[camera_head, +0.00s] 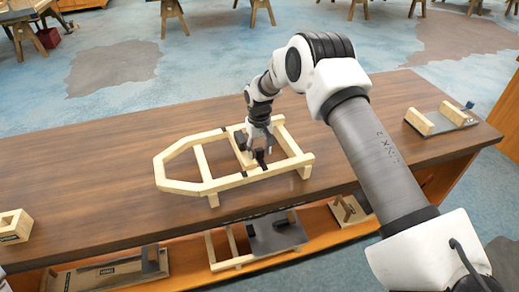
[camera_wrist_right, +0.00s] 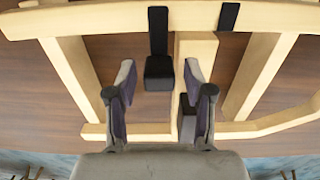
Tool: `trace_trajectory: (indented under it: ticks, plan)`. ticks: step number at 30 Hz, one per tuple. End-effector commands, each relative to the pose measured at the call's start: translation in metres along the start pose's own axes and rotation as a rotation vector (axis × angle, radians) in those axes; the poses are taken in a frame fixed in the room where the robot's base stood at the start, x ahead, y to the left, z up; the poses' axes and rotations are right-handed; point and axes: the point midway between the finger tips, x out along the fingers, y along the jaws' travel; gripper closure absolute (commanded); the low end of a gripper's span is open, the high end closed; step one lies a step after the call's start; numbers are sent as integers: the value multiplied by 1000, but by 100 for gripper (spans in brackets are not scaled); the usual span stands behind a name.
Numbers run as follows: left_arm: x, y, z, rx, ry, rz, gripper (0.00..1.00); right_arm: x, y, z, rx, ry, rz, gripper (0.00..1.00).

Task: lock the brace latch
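A pale wooden bodyframe (camera_head: 176,185) lies on the brown workbench, with a pointed end at the left and crossbars. A black latch piece (camera_head: 261,158) sits on its near rail by a crossbar; in the right wrist view it is a black strip ending in a block (camera_wrist_right: 159,73). A second black block (camera_wrist_right: 187,118) sits lower by the crossbar (camera_wrist_right: 192,52), and shows in the head view (camera_head: 240,140). My right gripper (camera_head: 259,147) points down over the frame. My left gripper is out of view.
The bench top (camera_head: 110,205) is clear left of the frame. A small wooden box (camera_head: 15,226) stands at its left end, and a grey plate with wooden blocks (camera_head: 440,118) at its right. A lower shelf holds more wooden parts (camera_head: 275,235). My right arm crosses above the bench.

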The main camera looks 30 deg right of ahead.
Motion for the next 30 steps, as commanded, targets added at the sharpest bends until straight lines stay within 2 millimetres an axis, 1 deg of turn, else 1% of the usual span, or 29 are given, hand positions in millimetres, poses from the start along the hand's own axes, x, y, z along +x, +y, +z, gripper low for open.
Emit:
trace_trajectory:
  ticks: [8, 11, 14, 21, 24, 27, 30]
  plan:
    - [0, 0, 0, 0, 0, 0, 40, -2, 0, -1, 1, 2, 0, 44]
    - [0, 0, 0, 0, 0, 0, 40, -10, 0, -1, 1, 4, -1, 44]
    - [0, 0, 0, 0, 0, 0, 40, -29, 0, -2, 1, 5, -1, 44]
    - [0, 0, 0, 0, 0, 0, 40, -90, 0, -1, 0, 5, 0, 44]
    - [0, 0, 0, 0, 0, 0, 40, -108, 0, -1, 0, 4, 0, 44]
    - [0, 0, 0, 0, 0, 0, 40, -118, 0, -1, 0, 1, 0, 44]
    - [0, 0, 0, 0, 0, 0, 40, -121, 0, -1, 0, 1, 0, 44]
